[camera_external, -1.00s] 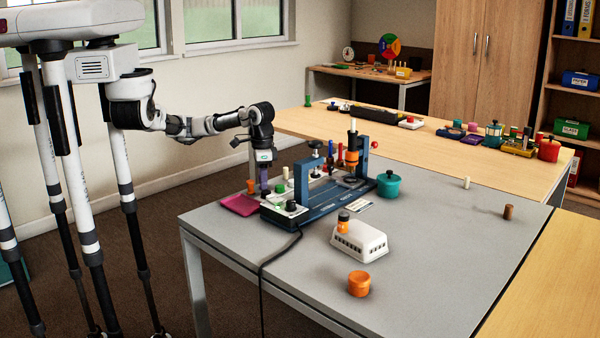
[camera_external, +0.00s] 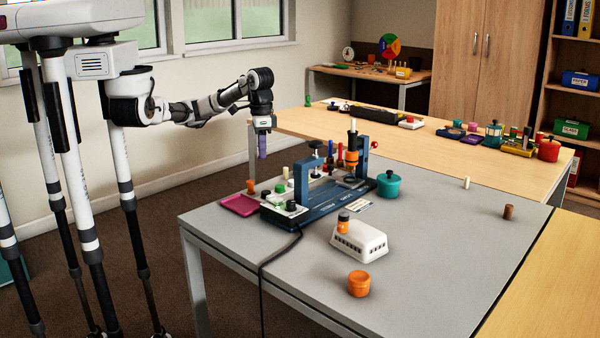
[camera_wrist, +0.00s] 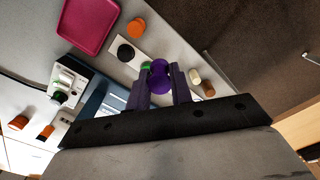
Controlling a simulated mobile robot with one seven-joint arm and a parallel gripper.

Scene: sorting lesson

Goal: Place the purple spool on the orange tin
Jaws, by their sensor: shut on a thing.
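The purple spool (camera_external: 262,147) is held upright in my gripper (camera_external: 262,153), in the air above the far left part of the grey table. In the wrist view my gripper (camera_wrist: 160,84) is shut on the purple spool (camera_wrist: 160,77), with a finger on each side of it. The orange tin (camera_external: 359,284), round and lidded, stands at the near edge area of the grey table, well away from my gripper. Its top looks bare. I cannot tell surely which orange thing in the wrist view is the tin.
A blue fixture (camera_external: 320,200) with upright posts stands below and right of my gripper. A magenta tray (camera_external: 239,205), a small orange cup (camera_external: 250,187), a white vented box (camera_external: 359,241) and a teal pot (camera_external: 389,186) surround it. The table around the tin is clear.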

